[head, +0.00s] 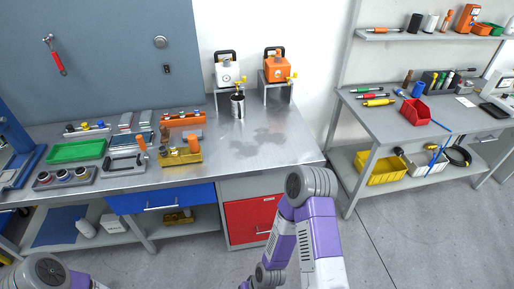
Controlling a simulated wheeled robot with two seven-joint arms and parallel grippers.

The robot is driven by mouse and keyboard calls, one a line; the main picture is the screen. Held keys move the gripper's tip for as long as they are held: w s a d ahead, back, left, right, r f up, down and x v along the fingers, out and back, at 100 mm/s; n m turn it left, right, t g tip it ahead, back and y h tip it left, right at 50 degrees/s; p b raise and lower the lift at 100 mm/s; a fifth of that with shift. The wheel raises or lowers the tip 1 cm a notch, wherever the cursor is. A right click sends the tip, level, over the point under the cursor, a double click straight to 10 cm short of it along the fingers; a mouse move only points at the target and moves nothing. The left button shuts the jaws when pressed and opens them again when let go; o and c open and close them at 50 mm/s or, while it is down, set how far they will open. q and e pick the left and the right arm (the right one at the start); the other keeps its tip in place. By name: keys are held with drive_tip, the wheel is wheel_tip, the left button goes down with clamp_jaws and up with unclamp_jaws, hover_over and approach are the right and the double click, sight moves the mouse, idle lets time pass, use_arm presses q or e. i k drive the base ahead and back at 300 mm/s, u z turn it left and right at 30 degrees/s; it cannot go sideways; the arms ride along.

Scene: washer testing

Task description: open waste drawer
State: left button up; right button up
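A red drawer front (247,214) with a pale handle low on its face is in the grey cabinet under the right end of the metal workbench in the head view. It looks shut. A blue drawer (150,199) with a pale handle sits to its left under the bench top and also looks shut. No readable label shows which is the waste drawer. Part of my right arm rises in front of the red drawer's right side and the floor near it. Part of my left arm shows at the bottom left. Neither gripper is visible.
A second bench (440,125) with a lower shelf stands at right. Grey floor is clear between the benches.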

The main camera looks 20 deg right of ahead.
sight(249, 220)
drive_tip(key=k, duration=0.6)
drive_tip(key=z, duration=0.5)
drive_tip(key=i, duration=1.15)
drive_tip(key=u, duration=0.5)
